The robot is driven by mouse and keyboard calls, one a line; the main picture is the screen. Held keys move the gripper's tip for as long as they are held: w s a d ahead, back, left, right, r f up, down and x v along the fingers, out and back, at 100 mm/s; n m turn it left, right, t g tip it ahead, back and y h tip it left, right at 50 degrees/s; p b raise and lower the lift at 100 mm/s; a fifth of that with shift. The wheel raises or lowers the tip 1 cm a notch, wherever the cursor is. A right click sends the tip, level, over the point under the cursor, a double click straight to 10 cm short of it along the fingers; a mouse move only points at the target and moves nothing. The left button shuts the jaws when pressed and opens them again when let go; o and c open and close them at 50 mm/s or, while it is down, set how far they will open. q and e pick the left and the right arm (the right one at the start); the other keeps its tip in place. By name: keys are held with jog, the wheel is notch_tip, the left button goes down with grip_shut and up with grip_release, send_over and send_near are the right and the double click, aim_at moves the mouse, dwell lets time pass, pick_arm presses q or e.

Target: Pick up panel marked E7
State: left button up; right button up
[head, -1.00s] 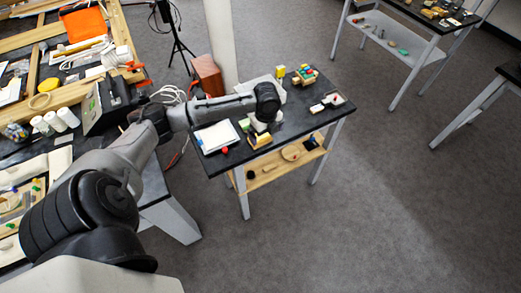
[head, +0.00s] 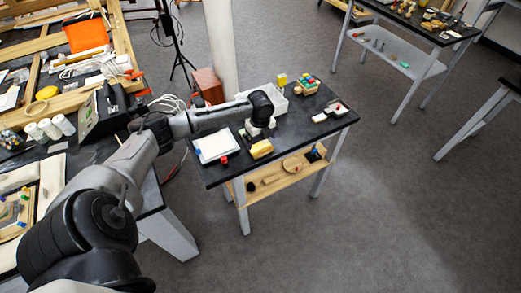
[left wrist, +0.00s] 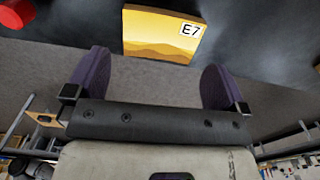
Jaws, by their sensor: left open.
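The panel marked E7 (left wrist: 160,36) is a small yellow-orange block with a dune-like picture and a white E7 label. It lies on the dark tabletop at the top of the left wrist view. It also shows in the head view (head: 261,149) near the front edge of the small table. My left gripper (left wrist: 157,68) is open, with its two dark fingers apart and nothing between them. The panel appears just beyond the fingertips, not between them. In the head view the left gripper (head: 251,135) is just behind the panel, its fingers hard to make out. My right gripper is not in view.
The small dark table (head: 232,168) also holds a white-and-blue tablet-like item (head: 216,146), a red knob (head: 224,160), a white bin (head: 284,103) and a block tray (head: 307,85). A wooden shelf (head: 270,184) is below. Open floor lies to the right.

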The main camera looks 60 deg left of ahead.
aim_at(262, 150)
pick_arm(q)
jog(key=shift+d+f+b, duration=0.2)
jog(key=shift+f, duration=1.15)
jog(key=shift+d+f+b, duration=0.15)
jog(key=shift+d+f, duration=0.05)
jog(key=shift+f, duration=1.1)
jog(key=shift+c, duration=0.3)
jog(key=c, duration=0.5)
jog(key=shift+r, duration=0.15)
